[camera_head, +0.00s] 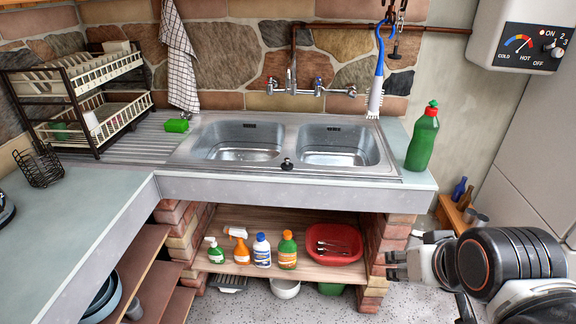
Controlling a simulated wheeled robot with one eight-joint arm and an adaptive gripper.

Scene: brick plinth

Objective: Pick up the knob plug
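The knob plug (287,164), a small black piece with a knob, sits on the front of the steel sink (190,165), at the divider between the two basins. My gripper (389,265) is low at the right, in front of the brick pillar under the counter's right end. It is below and to the right of the plug, well apart from it. Its two fingers point left with a gap between them, and nothing shows in the gap.
A green bottle (423,138) stands at the counter's right end. A blue-handled brush (377,85) hangs over the right basin. A tap (291,85) is on the back wall. Spray bottles and a red basin (334,260) fill the shelf below. The left counter (75,215) is mostly clear.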

